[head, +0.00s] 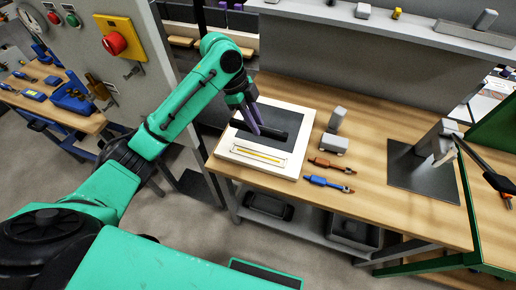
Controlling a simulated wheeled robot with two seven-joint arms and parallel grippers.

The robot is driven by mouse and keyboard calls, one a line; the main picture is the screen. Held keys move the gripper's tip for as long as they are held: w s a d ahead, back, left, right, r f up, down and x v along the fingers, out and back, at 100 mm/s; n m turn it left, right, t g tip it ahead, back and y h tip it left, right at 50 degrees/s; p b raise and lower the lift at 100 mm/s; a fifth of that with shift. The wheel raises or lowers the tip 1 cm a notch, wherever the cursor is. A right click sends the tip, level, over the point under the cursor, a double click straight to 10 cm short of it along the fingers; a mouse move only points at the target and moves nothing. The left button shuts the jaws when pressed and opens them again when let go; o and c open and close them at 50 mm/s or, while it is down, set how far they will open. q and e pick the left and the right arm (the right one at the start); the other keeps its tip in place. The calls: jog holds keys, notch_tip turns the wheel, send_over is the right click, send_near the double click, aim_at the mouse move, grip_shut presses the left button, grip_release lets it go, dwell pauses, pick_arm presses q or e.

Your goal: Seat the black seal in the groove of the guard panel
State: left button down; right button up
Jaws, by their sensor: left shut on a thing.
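The guard panel (297,152) is a pale, flat board near the left end of the wooden bench. A dark grey rectangle covers much of its top. Near its front edge is a narrow framed slot with a yellow strip (258,156). My left gripper (256,132) reaches down over the panel with its fingers shut on a short black bar, which looks like the black seal (272,134). The bar lies lengthwise behind the yellow strip, apart from it in the picture. I cannot tell whether it touches the panel. My right gripper is out of view.
Grey blocks (333,144), an orange-brown tool (331,165) and a blue tool (329,184) lie right of the panel. A grey device with a black lever stands on a dark mat (408,173). A control cabinet with a red button (114,43) stands left of the bench.

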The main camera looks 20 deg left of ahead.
aim_at(241, 123)
pick_arm(q)
notch_tip(241, 123, down, 12)
jog(key=shift+r+p, duration=0.2)
jog(key=shift+p, duration=0.7)
jog(key=shift+f, duration=0.3)
jog(key=shift+f, duration=0.1)
jog(key=c, duration=0.7)
grip_release()
jog(key=b+v, duration=0.2)
jog(key=v, duration=1)
jog(key=shift+s, duration=0.1)
